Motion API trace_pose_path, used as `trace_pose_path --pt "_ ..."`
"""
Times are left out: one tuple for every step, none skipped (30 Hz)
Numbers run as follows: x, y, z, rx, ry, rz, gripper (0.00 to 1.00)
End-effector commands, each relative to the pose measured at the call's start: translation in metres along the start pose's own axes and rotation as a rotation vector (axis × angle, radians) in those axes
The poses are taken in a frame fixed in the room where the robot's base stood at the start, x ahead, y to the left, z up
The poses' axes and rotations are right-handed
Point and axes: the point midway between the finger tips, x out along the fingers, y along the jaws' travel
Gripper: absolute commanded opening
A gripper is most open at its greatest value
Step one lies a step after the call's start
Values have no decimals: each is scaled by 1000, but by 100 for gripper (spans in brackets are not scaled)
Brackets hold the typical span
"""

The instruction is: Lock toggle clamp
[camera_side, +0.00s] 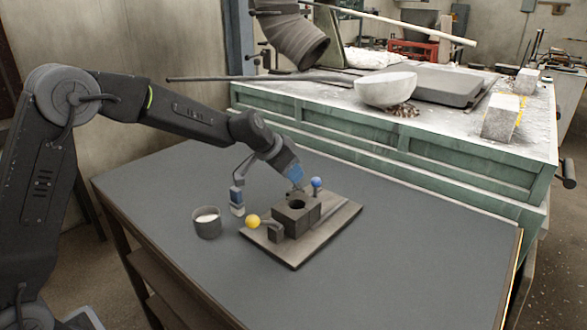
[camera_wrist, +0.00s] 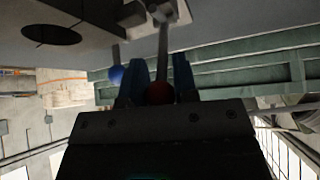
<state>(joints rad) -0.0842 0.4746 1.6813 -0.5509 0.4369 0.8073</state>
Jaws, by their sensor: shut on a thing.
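The toggle clamp handle (camera_wrist: 163,50) shows in the wrist view as a grey bar ending in a red ball knob (camera_wrist: 158,93). My gripper (camera_wrist: 157,84) has its blue fingers on both sides of the red knob and is shut on it. In the side view my gripper (camera_side: 294,178) is just above and behind the dark mould block (camera_side: 296,216), which has a round hole in its top. The red knob is hidden there by the fingers. The block stands on a flat base plate (camera_side: 335,225).
A blue ball (camera_side: 316,182) stands close right of my gripper; a blue ball also shows in the wrist view (camera_wrist: 116,74). A yellow ball (camera_side: 252,221) is at the plate's left. A dark cup (camera_side: 207,223) with white contents stands farther left. The table's right side (camera_side: 420,260) is clear.

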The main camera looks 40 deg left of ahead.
Motion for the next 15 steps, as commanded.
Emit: trace_pose_path --pt "0 1 4 0 -10 5 0" --pt "0 1 5 0 -10 5 0" --pt "0 2 5 1 -10 6 0" --pt "0 2 6 1 -10 6 0" --pt "0 2 6 1 -11 6 0" --pt "0 2 6 1 -11 6 0" --pt "0 2 7 1 -11 7 0" --pt "0 2 7 1 -11 7 0" --pt "0 2 7 1 -12 7 0" --pt "0 2 7 1 -12 7 0" --pt "0 2 7 1 -12 7 0" --pt "0 2 7 1 -13 8 0" --pt "1 3 7 1 -13 8 0" --pt "1 3 7 1 -13 8 0" --pt "1 3 8 1 -14 8 0"
